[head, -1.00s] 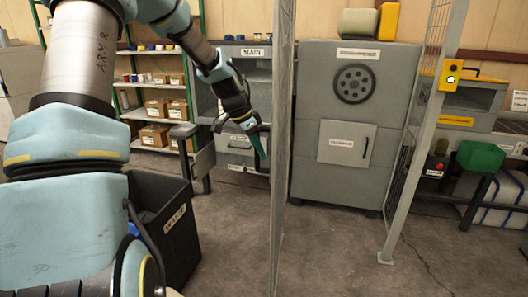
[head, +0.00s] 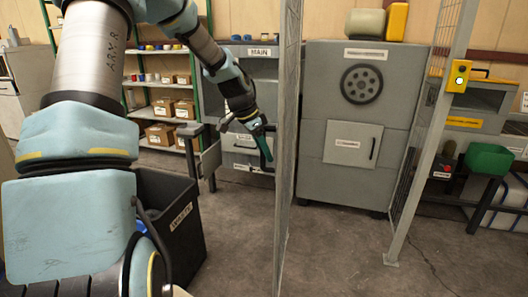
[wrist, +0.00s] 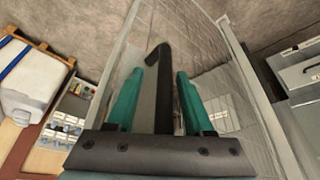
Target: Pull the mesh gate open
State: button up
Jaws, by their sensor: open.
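The mesh gate (head: 288,130) stands almost edge-on in the middle of the head view, as a tall thin grey frame. In the wrist view its mesh and frame (wrist: 235,62) spread behind my fingers. My gripper (head: 264,150) is at the left side of the gate in the head view, tilted downward. In the wrist view my gripper (wrist: 157,95) is open, with its two teal fingers apart. A dark hooked bar (wrist: 159,62), apparently the gate's handle, shows between the fingers. I cannot tell whether either finger touches it.
A grey post (head: 425,145) with a yellow box (head: 458,76) stands right of the gate. Behind the opening is a grey machine (head: 350,185) with a hand wheel. A black bin (head: 172,215) is at the left, near my arm. The floor (head: 335,250) in front is clear.

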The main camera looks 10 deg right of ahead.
jog(key=b+v, duration=0.2)
jog(key=v, duration=0.8)
jog(key=shift+r+b, duration=0.25)
jog(key=shift+b, duration=0.15)
jog(key=shift+s+a, duration=0.15)
jog(key=shift+a, duration=0.05)
